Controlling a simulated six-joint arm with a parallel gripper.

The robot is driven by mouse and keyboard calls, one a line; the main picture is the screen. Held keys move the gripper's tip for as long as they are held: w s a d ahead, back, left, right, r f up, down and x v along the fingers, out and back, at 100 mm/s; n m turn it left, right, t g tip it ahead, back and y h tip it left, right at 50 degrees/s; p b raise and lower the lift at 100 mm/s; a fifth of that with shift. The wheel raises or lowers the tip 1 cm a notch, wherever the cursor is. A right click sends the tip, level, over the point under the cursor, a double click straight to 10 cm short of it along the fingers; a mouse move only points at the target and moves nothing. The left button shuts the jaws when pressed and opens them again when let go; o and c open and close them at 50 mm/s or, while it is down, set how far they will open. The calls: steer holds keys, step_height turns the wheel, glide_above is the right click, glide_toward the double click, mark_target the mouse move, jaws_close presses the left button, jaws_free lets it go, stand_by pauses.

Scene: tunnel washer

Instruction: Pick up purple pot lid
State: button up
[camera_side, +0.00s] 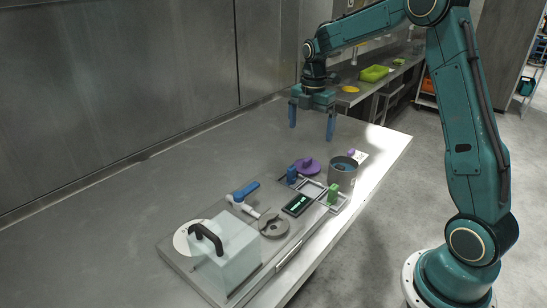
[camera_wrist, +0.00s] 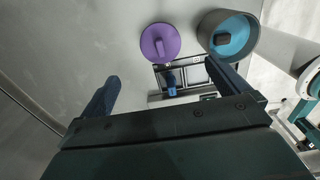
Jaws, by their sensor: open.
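The purple pot lid (camera_side: 307,166) lies flat on the steel table, left of a grey pot (camera_side: 342,174). In the wrist view the round purple lid (camera_wrist: 160,42) with its knob shows beyond my fingers, apart from them. The pot (camera_wrist: 229,38) beside it has a blue inside with a dark piece in it. My gripper (camera_side: 312,118) hangs above the table, behind the lid in the side view, with its two blue fingers spread and nothing between them. The fingers also show wide apart in the wrist view (camera_wrist: 165,90).
A fixture with a blue clamp (camera_side: 291,175), a green clamp (camera_side: 332,193) and a dark display (camera_side: 297,205) stands near the lid. The table's left side is clear.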

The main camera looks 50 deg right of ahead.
glide_above(308, 158)
steer(key=shift+f, duration=3.05)
steer(key=shift+a+f, duration=0.1)
steer(key=shift+f, duration=2.45)
steer(key=c, duration=1)
